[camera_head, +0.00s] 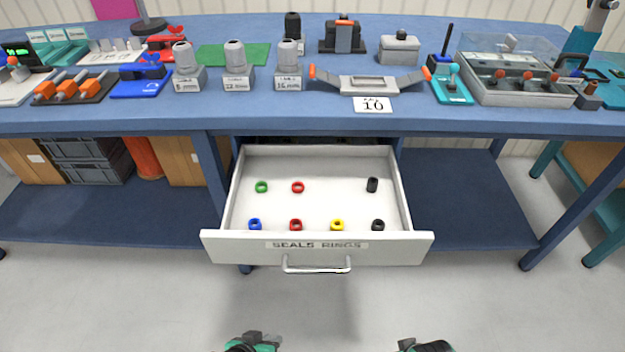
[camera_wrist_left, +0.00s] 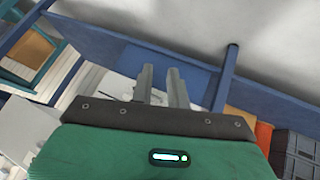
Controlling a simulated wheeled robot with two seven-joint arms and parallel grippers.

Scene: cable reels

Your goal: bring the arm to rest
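My left gripper (camera_head: 254,341) is at the bottom edge of the head view, low in front of the open drawer and clear of it. In the left wrist view its two grey fingers (camera_wrist_left: 162,82) stand a little apart with nothing between them. My right gripper (camera_head: 425,346) shows only in part at the bottom edge, right of the left one. Its fingers cannot be made out. Both are apart from the drawer and the bench.
A white drawer (camera_head: 319,246) labelled "SEALS RINGS" is pulled out under the blue bench (camera_head: 150,121), holding several coloured rings. Fixtures and tools crowd the bench top. Grey crates (camera_head: 85,160) stand on the lower shelf. The floor (camera_head: 130,300) in front is clear.

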